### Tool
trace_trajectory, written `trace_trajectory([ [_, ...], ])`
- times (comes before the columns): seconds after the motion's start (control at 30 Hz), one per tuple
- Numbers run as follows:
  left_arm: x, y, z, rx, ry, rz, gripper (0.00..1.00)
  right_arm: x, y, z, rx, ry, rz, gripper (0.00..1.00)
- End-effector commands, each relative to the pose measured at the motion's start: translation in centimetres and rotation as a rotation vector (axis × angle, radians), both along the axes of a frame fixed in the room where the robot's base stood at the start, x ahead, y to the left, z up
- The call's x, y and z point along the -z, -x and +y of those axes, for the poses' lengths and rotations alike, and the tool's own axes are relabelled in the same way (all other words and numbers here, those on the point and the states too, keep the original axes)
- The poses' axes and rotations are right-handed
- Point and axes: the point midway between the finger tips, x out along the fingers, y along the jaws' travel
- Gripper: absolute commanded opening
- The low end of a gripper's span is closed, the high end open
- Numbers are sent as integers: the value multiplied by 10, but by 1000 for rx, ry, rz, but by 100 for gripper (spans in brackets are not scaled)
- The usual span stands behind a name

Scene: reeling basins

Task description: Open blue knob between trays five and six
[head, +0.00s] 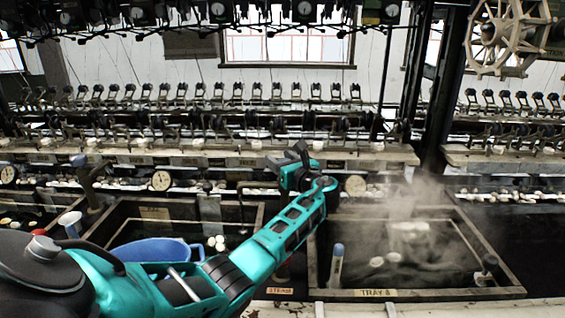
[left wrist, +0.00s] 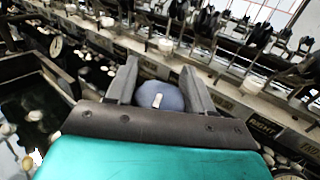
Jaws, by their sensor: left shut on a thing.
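In the head view the knob is hidden behind the gripper. The right tray (head: 440,295) carries a "TRAY" label whose number I cannot read surely. The left tray (head: 125,203) is partly covered by my arm.
A blue-topped handle (head: 338,250) stands at the right tray's left side, and a dark-topped one (head: 489,263) at its right. A blue basin (head: 150,250) sits near my arm. Round gauges (head: 161,181) line the back ledge. Steam blurs the right tray.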

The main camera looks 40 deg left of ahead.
Motion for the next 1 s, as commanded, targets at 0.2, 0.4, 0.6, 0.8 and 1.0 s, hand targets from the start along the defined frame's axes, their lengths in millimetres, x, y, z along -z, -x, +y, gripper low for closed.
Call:
trace_trajectory([
  [0.2, 4, 2, 0, -173, 1, 0, 22, 20, 0, 0, 0, 0, 0, 41],
  [0.4, 4, 5, 0, -287, 1, 0, 22, 37, 0, 0, 0, 0, 0, 41],
  [0.6, 3, 7, 0, -355, 0, 1, 22, 48, 0, 0, 0, -1, 4, 41],
  [0.8, 2, 7, 0, -383, 0, 2, 22, 48, 0, 4, -4, -7, 11, 41],
  [1.0, 1, 8, 0, -387, 0, 2, 22, 43, -1, 7, -9, -12, 2, 41],
])
